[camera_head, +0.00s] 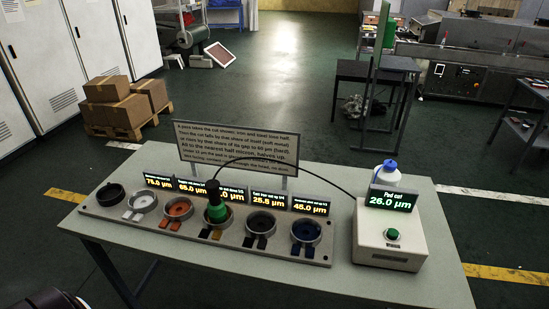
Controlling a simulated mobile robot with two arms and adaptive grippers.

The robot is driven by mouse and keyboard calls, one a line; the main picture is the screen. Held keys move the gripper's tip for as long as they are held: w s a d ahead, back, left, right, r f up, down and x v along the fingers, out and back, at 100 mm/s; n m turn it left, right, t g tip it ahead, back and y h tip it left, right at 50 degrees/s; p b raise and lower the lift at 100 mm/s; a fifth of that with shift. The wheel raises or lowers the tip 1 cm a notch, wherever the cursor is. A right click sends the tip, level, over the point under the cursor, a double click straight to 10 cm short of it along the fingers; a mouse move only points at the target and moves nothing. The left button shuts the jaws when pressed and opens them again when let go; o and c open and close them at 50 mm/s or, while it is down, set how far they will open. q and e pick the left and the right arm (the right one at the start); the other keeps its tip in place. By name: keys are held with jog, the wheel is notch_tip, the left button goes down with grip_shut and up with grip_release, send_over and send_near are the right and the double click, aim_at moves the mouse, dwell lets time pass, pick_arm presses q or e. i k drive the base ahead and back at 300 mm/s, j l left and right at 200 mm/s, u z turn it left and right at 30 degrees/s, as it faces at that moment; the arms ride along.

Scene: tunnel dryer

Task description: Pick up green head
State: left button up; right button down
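The green head (217,213) has a green lower body and a black upper part. It stands upright in or over one of the round holders in the middle of a grey rack (160,224). A thin black cable arcs from its top to the right, toward a white box (390,235). Neither of my grippers shows clearly. A dark rounded shape lies at the bottom left edge, and I cannot tell what part it is.
The rack stands on a grey-green table (345,286). Its other holders have dark, white, orange and blue contents. Small displays (267,198) and a text sign (236,147) stand behind.

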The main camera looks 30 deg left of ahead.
aim_at(217, 213)
jog(key=i+l+u, duration=0.25)
jog(key=i+u, duration=0.15)
jog(key=u, duration=1.2)
jog(key=j, duration=0.15)
